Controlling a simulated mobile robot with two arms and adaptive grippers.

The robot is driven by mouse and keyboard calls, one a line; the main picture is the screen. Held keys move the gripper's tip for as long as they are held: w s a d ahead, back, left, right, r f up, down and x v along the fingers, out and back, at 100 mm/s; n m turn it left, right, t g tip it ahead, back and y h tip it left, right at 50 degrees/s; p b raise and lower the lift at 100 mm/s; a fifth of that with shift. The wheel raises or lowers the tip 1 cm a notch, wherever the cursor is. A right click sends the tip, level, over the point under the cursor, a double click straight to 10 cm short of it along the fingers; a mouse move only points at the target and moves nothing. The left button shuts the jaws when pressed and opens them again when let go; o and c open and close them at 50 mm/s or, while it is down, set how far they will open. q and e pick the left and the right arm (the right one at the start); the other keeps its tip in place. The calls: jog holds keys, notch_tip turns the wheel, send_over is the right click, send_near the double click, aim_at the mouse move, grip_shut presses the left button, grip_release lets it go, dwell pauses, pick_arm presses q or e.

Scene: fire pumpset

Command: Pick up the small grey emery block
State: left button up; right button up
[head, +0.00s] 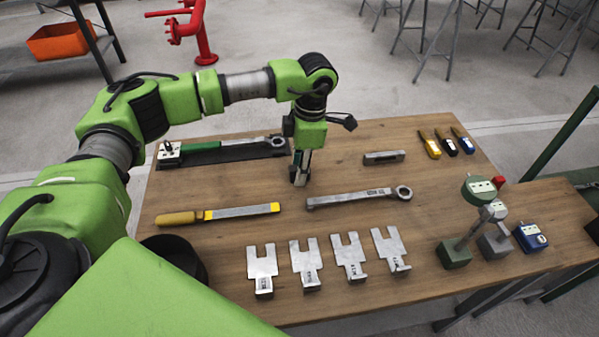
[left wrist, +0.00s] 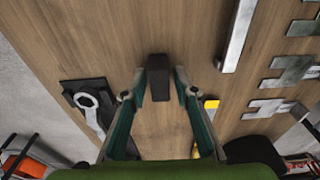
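The small grey emery block (left wrist: 158,76) shows dark grey in the left wrist view, between the two fingers of my left gripper (left wrist: 160,84). The fingers are apart, one on each side of the block, with what looks like a narrow gap; I see no firm grip. In the head view my left gripper (head: 300,176) points straight down, low over the wooden table, and largely hides the block. My right gripper is not in view.
A torque wrench (head: 215,147) lies left of my gripper, a yellow-handled file (head: 228,213) in front, and a spanner (head: 355,198) to the right. A grey metal bar (head: 384,157) lies behind the spanner. Several forked plates (head: 306,262) line the front; gauges (head: 480,190) stand right.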

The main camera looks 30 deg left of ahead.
pick_arm(q)
grip_shut()
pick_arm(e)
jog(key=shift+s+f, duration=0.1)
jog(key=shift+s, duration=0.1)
